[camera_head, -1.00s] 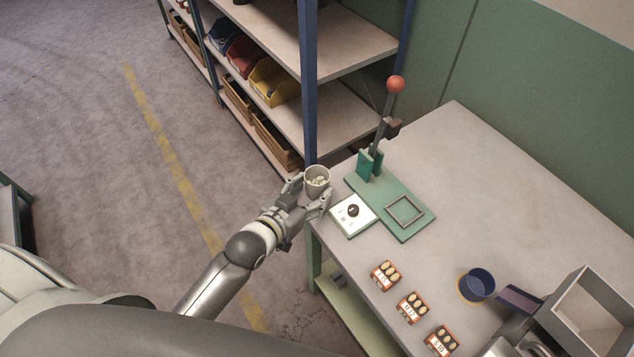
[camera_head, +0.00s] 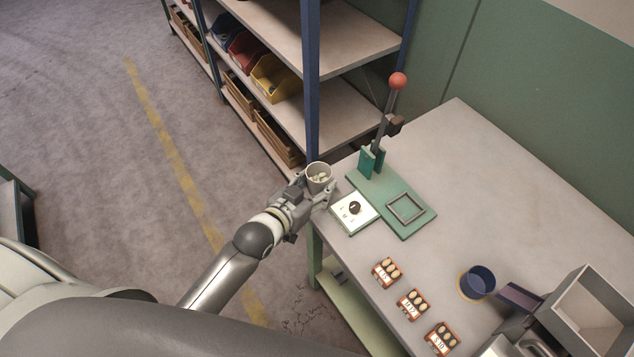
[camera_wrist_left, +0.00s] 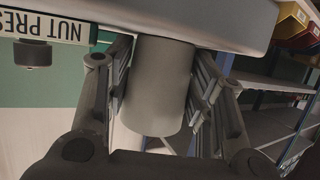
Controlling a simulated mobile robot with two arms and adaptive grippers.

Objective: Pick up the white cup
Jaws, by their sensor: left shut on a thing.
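The white cup (camera_head: 319,173) stands at the near-left corner of the table in the head view, with pale nuts inside. My left gripper (camera_head: 318,190) is shut on it, one finger on each side. In the left wrist view the cup (camera_wrist_left: 160,85) fills the space between the two fingers of the left gripper (camera_wrist_left: 158,95). I cannot tell whether the cup's base touches the table. My right gripper is not clearly in view.
A green press (camera_head: 392,200) with a red-knobbed lever and a white dial panel (camera_head: 352,213) stand just right of the cup. Several labelled nut trays, a blue cup (camera_head: 478,281) and a grey hopper (camera_head: 590,310) are further right. A blue-posted shelf rack (camera_head: 311,90) rises behind.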

